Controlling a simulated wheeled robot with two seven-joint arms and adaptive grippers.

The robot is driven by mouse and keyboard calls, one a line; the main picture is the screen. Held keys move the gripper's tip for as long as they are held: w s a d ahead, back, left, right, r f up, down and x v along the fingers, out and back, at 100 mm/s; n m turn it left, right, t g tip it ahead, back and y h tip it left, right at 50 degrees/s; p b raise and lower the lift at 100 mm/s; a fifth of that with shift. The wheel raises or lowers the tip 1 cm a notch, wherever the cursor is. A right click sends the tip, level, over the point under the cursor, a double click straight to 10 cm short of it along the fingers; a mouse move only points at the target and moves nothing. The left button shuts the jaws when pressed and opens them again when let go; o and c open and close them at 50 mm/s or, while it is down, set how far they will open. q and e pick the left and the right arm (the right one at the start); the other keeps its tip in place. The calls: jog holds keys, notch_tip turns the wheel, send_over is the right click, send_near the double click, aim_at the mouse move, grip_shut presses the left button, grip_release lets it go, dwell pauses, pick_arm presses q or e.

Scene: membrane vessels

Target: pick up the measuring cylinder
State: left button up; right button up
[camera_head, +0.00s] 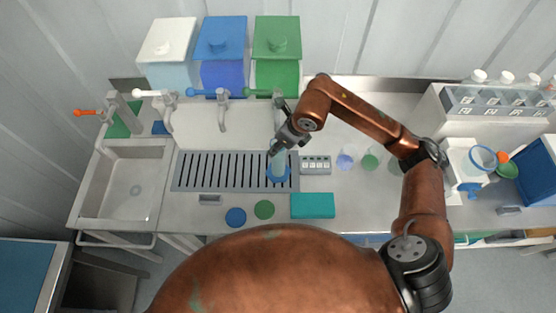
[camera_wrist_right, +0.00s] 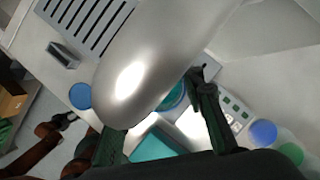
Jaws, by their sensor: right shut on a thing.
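The measuring cylinder (camera_head: 278,164) is clear, with a blue base, and is over the right end of the slotted drain grate in the head view. My right gripper (camera_head: 281,147) is shut on its upper part from above. I cannot tell whether the base touches the grate. In the right wrist view a large grey metallic shape, probably a tap spout, blocks most of the space between the fingers. A teal-blue round part (camera_wrist_right: 175,98), perhaps the cylinder's base, shows behind it. A copper arm, probably my left, shows small at the lower left there; its jaws are unclear.
A green-handled tap (camera_head: 262,93) stands close behind my right gripper. A small grey device (camera_head: 315,165) is just right of the cylinder. A teal box (camera_head: 312,206) and blue (camera_head: 235,217) and green (camera_head: 264,209) discs lie in front. A sink (camera_head: 133,190) is at left.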

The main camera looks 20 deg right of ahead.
grip_shut()
jog(key=shift+r, duration=0.1)
dwell(0.5)
